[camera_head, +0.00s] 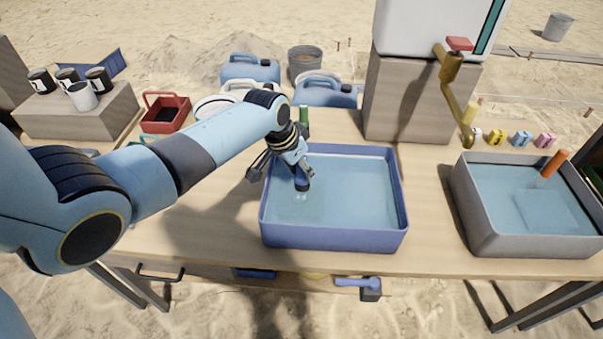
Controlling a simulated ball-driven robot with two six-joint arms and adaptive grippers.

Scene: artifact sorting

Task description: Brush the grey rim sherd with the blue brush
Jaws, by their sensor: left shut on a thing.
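My left gripper (293,163) reaches in from the left and points down over the left part of the blue basin (335,240). It is shut on a small dark blue thing with a pale tip, which looks like the blue brush (302,184). The tip is at or just above the light blue surface inside the basin; I cannot tell whether it touches. The gripper and arm hide part of the table behind. I cannot make out the grey rim sherd. My right gripper is not in view.
A grey basin (525,245) with an orange-handled tool (553,165) stands at right. A crank (455,90) juts out behind. A red basket (166,112), blue jerrycans (250,69) and a green-topped item (304,114) stand behind. A blue-handled tool (358,284) lies below the front edge.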

